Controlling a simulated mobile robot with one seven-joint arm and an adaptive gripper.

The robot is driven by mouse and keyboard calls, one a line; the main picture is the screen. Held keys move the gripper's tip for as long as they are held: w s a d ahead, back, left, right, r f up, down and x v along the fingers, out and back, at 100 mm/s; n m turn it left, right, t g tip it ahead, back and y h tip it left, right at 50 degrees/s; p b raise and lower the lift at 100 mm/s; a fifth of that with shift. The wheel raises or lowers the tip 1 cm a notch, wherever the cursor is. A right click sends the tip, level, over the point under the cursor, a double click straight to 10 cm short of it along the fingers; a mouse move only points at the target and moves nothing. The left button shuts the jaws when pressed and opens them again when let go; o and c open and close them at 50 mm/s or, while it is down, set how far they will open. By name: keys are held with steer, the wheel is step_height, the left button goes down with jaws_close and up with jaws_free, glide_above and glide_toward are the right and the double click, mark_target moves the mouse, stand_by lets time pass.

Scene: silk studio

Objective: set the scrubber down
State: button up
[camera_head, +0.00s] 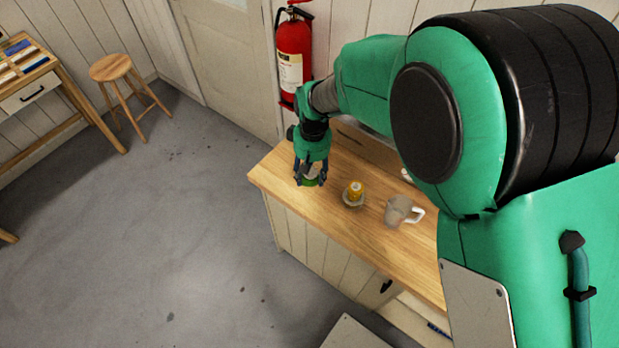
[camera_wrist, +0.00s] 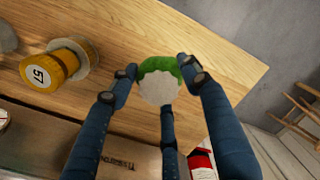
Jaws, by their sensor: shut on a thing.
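The scrubber (camera_wrist: 158,82) has a green part and a pale, whitish part. My gripper (camera_wrist: 160,80) is shut on it, with dark blue fingers around its sides. In the head view my gripper (camera_head: 311,176) is over the left end of the wooden counter (camera_head: 345,215), and the scrubber (camera_head: 310,181) shows as green between the fingertips. I cannot tell whether the scrubber touches the counter top.
A grey mug (camera_head: 398,211) is further right. A box (camera_wrist: 100,155) lies along the back. The counter's left end is clear.

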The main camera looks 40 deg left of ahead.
mark_target(309, 179)
steer(key=shift+w+a, duration=0.2)
steer(key=shift+a, duration=0.05)
steer(key=shift+a+f, duration=0.1)
steer(key=shift+f, duration=0.25)
steer(key=shift+w+f+b, duration=0.1)
steer(key=shift+f+b, duration=0.2)
steer(key=shift+f, duration=1.2)
steer(key=o, duration=0.8)
steer(key=shift+f, duration=0.1)
steer(key=shift+o, duration=0.2)
steer(key=r, duration=0.8)
steer(key=r+p, duration=0.1)
steer(key=r, duration=0.3)
steer(key=shift+w+r, duration=0.15)
steer(key=shift+w, duration=0.1)
